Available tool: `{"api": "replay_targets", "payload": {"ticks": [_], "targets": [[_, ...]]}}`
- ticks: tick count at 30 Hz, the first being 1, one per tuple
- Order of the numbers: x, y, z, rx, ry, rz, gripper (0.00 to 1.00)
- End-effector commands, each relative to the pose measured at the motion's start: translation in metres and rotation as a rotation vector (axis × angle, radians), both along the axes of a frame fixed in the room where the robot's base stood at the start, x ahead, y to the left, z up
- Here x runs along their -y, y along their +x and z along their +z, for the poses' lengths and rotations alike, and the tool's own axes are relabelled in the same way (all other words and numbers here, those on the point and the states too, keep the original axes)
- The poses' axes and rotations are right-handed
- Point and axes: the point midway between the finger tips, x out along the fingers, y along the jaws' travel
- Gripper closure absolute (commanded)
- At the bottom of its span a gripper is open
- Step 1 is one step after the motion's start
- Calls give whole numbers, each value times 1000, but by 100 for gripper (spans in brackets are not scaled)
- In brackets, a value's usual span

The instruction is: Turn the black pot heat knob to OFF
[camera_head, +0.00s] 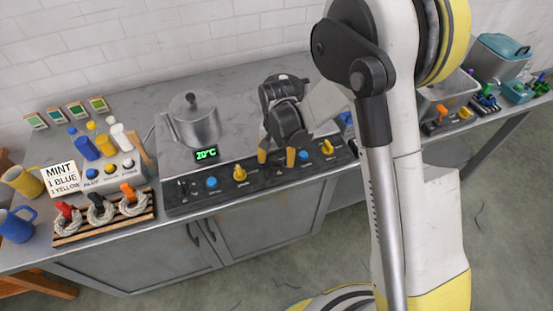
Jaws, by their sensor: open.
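My gripper (277,157) is open, pointing down over the control panel (225,188) at the worktop's front edge. Its two yellow fingertips are just above or at the panel, with a gap between them. A dark knob or fitting may lie in that gap, but it is too small and dark to tell. Along the panel are a blue knob (212,183), a yellow knob (239,174), another blue knob (303,155) and another yellow knob (327,147). Dark fittings (183,187) show at the panel's left end. Labels and pointer positions are unreadable.
A lidded grey metal pot (197,122) stands behind the panel, beside a green display (206,154) reading about 20°C. Bottles (104,145), mugs (22,182) and a rack of skeins (104,214) crowd the left. A grey bin (446,94) stands right of my arm.

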Motion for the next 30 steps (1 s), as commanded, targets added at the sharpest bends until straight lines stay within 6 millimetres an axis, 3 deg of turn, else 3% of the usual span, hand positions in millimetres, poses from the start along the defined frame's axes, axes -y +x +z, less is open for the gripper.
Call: {"api": "replay_targets", "payload": {"ticks": [2, 6, 7, 20, 30], "targets": [[0, 0, 0, 0, 0, 0, 43], [0, 0, 0, 0, 0, 0, 86], [0, 0, 0, 0, 0, 0, 91], [0, 0, -1, 0, 0, 72, 92], [0, 0, -2, -1, 0, 335, 92]]}}
